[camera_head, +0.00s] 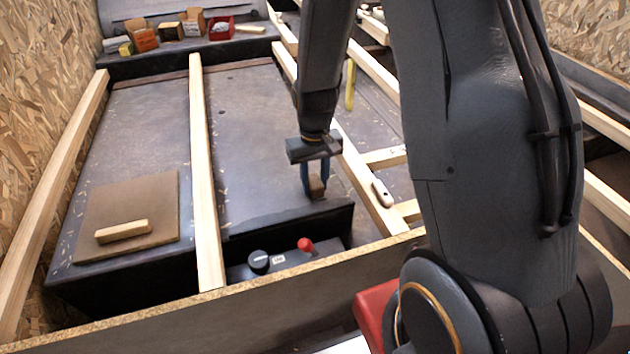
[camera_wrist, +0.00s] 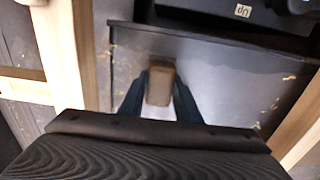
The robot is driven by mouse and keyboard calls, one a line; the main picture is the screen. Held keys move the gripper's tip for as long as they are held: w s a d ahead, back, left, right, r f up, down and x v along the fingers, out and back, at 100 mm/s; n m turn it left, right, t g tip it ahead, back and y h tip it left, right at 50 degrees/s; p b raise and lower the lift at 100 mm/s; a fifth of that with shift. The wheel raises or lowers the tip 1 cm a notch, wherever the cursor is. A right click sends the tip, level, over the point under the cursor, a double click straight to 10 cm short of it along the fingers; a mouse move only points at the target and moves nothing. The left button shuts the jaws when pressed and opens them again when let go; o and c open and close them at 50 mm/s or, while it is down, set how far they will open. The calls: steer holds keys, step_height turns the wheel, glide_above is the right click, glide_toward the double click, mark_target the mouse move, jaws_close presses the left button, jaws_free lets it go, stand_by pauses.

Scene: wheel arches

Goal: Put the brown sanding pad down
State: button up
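The brown sanding pad (camera_wrist: 160,83) is a small block held between the two blue fingers of my gripper (camera_wrist: 158,95) in the wrist view. In the head view the pad (camera_head: 317,188) shows at the tips of my gripper (camera_head: 314,185), low over the dark grey surface (camera_head: 265,165) near its front edge. I cannot tell whether the pad touches that surface. My gripper is shut on the pad.
A brown board (camera_head: 160,200) with a pale wooden block (camera_head: 123,231) lies at the left. A wooden beam (camera_head: 205,190) divides the surface. A wooden frame (camera_head: 372,187) stands right of my gripper.

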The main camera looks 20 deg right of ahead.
mark_target(315, 180)
steer(key=o, duration=0.4)
steer(key=shift+o, duration=0.2)
step_height(315, 180, up, 12)
steer(key=p, duration=0.5)
steer(key=s+a+r+n, duration=0.2)
steer(key=s+a+r, duration=0.1)
steer(key=s+a, duration=0.4)
steer(key=s+a+r+n, duration=0.2)
steer(key=s+a+r, duration=0.15)
steer(key=a, duration=0.45)
steer(key=s+a+r+n, duration=0.1)
steer(key=s+a, duration=0.2)
steer(key=s, duration=0.4)
steer(key=s+a+n, duration=0.2)
steer(key=s+a, duration=0.1)
steer(key=s, duration=0.4)
steer(key=shift+s+r+y, duration=0.25)
steer(key=shift+r+y, duration=0.05)
steer(key=shift+r, duration=0.05)
steer(key=shift+a, duration=0.1)
